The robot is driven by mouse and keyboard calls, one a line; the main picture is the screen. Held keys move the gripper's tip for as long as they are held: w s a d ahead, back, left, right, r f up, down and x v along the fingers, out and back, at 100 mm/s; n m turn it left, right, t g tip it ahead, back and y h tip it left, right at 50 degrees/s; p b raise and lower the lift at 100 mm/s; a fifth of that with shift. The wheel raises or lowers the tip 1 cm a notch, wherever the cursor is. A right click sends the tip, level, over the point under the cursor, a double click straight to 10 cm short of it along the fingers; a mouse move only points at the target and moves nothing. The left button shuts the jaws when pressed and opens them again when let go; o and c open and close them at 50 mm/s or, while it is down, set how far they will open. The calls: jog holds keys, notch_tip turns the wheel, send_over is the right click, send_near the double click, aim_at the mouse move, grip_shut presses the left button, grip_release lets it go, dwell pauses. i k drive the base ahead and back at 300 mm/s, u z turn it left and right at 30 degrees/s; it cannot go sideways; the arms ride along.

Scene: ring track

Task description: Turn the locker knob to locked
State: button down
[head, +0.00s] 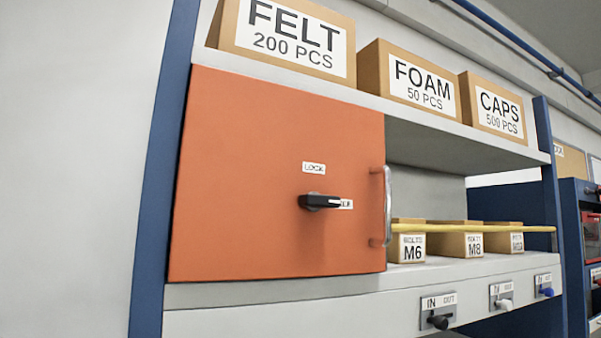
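The locker (250,150) has an orange door that looks shut, set in a shelf unit in the left half of the head view. Its black knob (320,202) sits right of the door's middle, with its handle lying level and pointing right. A "LOCK" label (314,168) is above the knob. A second small label (346,204) is at the handle's right end, partly covered by the handle, so its text is not fully readable. A metal door handle (387,205) stands upright at the door's right edge. My gripper is not in view.
Boxes marked FELT (290,40), FOAM (420,85) and CAPS (497,110) stand on the top shelf. A yellow bar (475,229) runs before small bolt boxes (460,243) right of the door. Small IN/OUT knobs (438,321) line the lower rail. A blue post (160,170) borders the left.

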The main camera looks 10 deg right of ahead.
aim_at(313, 202)
jog(key=u, duration=2.35)
jog(key=k, duration=0.6)
jog(key=z, duration=1.4)
jog(key=i, duration=0.5)
jog(key=u, duration=0.05)
